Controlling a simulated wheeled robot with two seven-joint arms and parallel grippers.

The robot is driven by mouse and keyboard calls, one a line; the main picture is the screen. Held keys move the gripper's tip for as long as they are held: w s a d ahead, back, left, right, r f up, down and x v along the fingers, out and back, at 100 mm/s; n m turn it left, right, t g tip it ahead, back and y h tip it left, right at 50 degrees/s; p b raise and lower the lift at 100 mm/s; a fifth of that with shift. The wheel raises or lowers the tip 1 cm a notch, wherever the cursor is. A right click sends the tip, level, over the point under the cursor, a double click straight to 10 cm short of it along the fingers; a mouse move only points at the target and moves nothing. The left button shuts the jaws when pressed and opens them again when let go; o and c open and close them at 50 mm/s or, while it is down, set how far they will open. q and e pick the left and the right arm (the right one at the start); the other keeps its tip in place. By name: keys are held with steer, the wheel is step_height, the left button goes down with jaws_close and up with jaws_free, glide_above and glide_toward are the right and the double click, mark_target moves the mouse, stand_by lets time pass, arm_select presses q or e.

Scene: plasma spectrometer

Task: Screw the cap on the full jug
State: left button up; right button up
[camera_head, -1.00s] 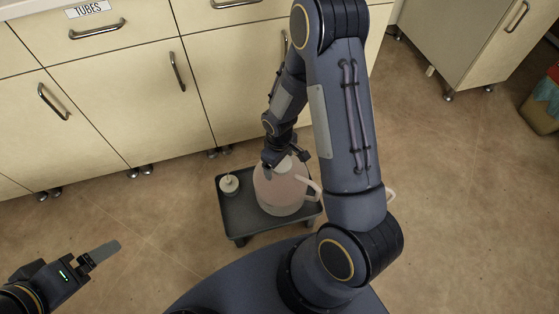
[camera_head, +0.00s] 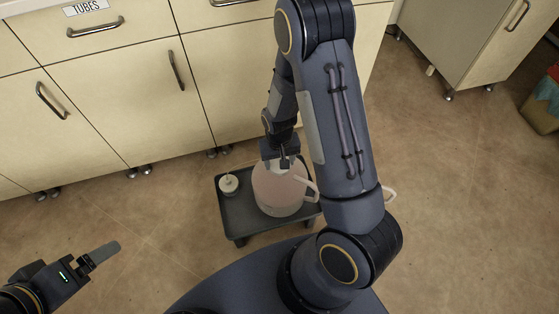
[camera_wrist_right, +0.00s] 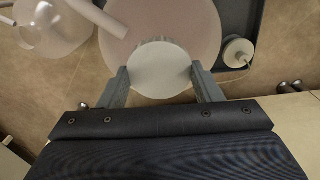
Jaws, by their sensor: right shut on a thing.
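The full jug (camera_head: 280,192), translucent with pinkish contents and a pale handle, stands upright on a low dark tray stand (camera_head: 240,222). It also shows in the right wrist view (camera_wrist_right: 185,20). A round white cap (camera_wrist_right: 160,68) sits over the jug's mouth. My right gripper (camera_wrist_right: 162,78) is shut on the cap, one finger on each side, and points down from above the jug. Whether the cap's thread is engaged cannot be seen. My left gripper (camera_head: 104,254) is far from the jug at the lower left, empty; its finger gap is not clear.
A small white round container (camera_head: 229,184) with a thin tube stands on the tray left of the jug. A second, clear jug (camera_wrist_right: 52,28) is beside the stand, mostly hidden by my right arm in the head view. Cream cabinets (camera_head: 125,95) line the back. Floor is clear at left.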

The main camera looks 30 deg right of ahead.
steer(key=m, duration=0.3)
steer(key=shift+s+a+r, duration=0.1)
steer(key=m, duration=0.3)
steer(key=shift+p, duration=0.4)
steer(key=o, duration=1.7)
